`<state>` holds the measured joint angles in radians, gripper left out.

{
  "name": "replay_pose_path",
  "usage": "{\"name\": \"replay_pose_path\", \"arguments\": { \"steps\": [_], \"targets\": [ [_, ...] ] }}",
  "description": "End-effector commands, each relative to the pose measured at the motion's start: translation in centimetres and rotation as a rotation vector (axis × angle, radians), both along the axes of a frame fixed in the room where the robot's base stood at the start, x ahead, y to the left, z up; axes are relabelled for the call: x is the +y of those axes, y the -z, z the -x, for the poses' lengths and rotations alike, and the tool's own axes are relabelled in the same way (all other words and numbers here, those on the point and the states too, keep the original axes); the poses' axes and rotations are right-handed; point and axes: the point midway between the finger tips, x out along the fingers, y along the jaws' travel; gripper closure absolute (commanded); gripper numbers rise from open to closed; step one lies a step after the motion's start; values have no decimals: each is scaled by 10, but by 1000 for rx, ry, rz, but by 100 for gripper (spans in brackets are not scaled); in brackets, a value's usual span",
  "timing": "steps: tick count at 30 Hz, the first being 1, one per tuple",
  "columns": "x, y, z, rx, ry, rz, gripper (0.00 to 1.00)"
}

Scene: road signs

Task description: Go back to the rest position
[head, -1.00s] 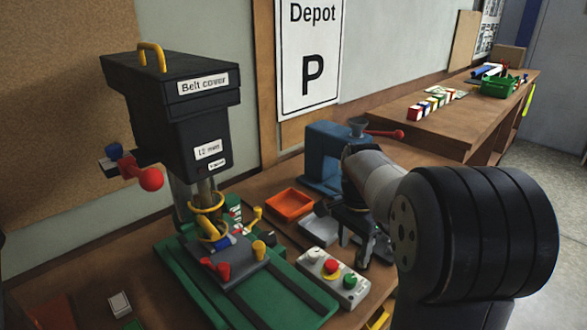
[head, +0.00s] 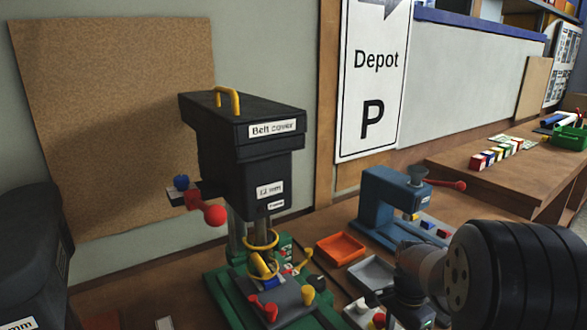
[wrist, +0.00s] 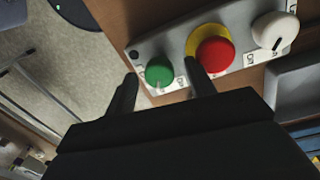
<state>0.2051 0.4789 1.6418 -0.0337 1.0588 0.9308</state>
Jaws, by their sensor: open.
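My gripper shows in the wrist view (wrist: 163,82) as two dark fingers, apart, with nothing between them but the control box behind. The grey control box (wrist: 182,88) has a green button (wrist: 159,73), a red button (wrist: 215,54) on a yellow base and a white knob (wrist: 275,30). The fingertips overlap the box's lower edge in the picture; I cannot tell whether they touch it. In the head view my arm reaches in from the right, and its lower end hangs by the control box (head: 362,314), partly cut off by the bottom edge.
A drill press (head: 245,155) labelled "Belt cover" stands left of my arm on a green base. A blue press (head: 385,205), an orange tray (head: 341,249) and a grey tray (head: 371,272) stand close by. A second bench (head: 500,180) with coloured blocks is at the right.

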Motion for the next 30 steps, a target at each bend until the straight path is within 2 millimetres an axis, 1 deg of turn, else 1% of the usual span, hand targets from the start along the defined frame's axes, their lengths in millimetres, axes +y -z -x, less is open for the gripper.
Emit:
{"name": "replay_pose_path", "arguments": {
  "steps": [7,8,11,24,25,27,30],
  "targets": [
    [0,0,0,0,38,0,48],
    [0,-4,-1,-3,42,1,48],
    [0,-21,-2,-5,40,1,48],
    [2,-109,-6,-6,40,0,48],
    [2,-107,-5,0,40,-1,48],
    [2,-88,-3,6,40,-1,48],
    [1,-68,-2,6,40,-1,48]
  ]
}}
